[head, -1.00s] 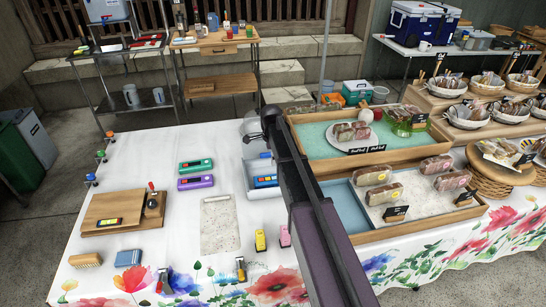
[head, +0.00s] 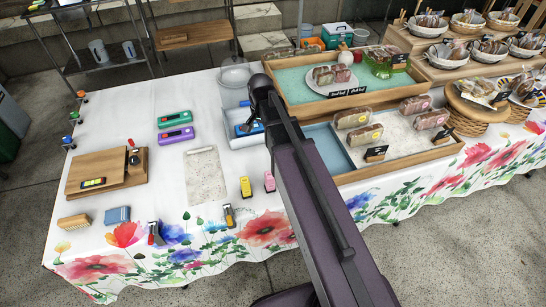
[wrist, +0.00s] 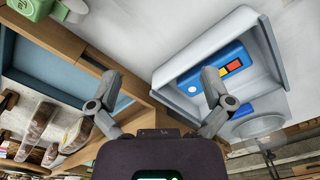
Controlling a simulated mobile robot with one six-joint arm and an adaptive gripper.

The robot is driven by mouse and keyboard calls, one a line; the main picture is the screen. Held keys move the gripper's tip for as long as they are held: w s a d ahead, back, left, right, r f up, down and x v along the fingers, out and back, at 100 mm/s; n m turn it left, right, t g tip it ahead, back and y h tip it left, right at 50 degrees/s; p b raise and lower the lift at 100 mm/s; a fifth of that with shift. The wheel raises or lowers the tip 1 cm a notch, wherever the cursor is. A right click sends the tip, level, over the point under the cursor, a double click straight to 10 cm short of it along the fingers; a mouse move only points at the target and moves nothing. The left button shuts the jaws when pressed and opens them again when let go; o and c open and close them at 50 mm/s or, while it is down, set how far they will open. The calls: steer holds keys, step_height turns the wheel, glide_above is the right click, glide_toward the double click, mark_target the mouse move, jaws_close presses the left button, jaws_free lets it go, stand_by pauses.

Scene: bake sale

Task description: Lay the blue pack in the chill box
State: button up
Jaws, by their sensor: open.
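The blue pack (wrist: 219,67), with a white dot and yellow, orange and red patches, lies inside a white open box (wrist: 271,50), which I take as the chill box. In the head view, the blue pack (head: 243,131) shows in part in the white box (head: 238,143), partly covered by my arm. My gripper (wrist: 160,88) is open and empty between its fingers. Its right finger overlaps the pack in the wrist view; I cannot tell if they touch. In the head view the fingers are hidden.
Green (head: 174,118) and purple (head: 175,135) packs lie left of the box. A speckled board (head: 205,174) is in front of them. A wooden display tray (head: 405,160) with wrapped cakes stands close on the right. A clear round bowl (head: 235,76) stands behind the box.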

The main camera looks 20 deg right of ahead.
steer(key=s+n, duration=0.2)
steer(key=s, duration=0.2)
steer(key=s+n, duration=0.3)
steer(key=s, duration=0.1)
steer(key=s+n, duration=0.3)
steer(key=s, duration=0.1)
steer(key=shift+s+d, duration=0.1)
steer(key=shift+s, duration=0.25)
stand_by(0.4)
